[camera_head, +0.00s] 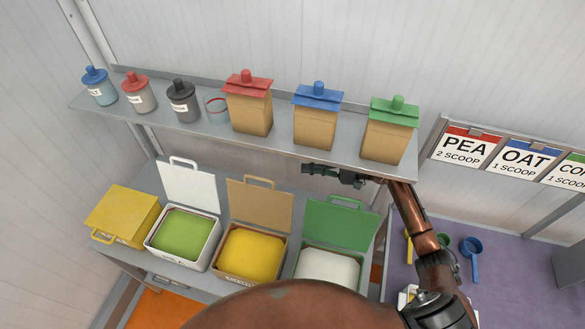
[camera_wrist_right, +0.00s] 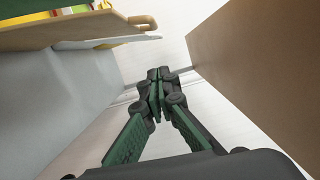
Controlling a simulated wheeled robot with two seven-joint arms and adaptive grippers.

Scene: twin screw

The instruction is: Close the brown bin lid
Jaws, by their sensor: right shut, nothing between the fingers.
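The brown bin lid (camera_head: 259,206) stands open and upright at the back of its bin (camera_head: 218,268), with its handle on top. The bin holds yellow contents. In the right wrist view, a tan panel (camera_wrist_right: 70,31) at top left looks like this lid. My right gripper (camera_head: 308,170) is shut and empty, just under the shelf's front edge. It is right of the brown lid and above the green lid, pointing left, with no visible contact. Its closed fingers also show in the right wrist view (camera_wrist_right: 157,84). My left gripper is not in view.
A white lid (camera_head: 188,185) and a green lid (camera_head: 340,224) stand open on either side. A shut yellow bin (camera_head: 122,214) is at far left. The shelf (camera_head: 210,130) above holds several jars and bags, limiting room overhead. Scoops (camera_head: 471,257) lie at right.

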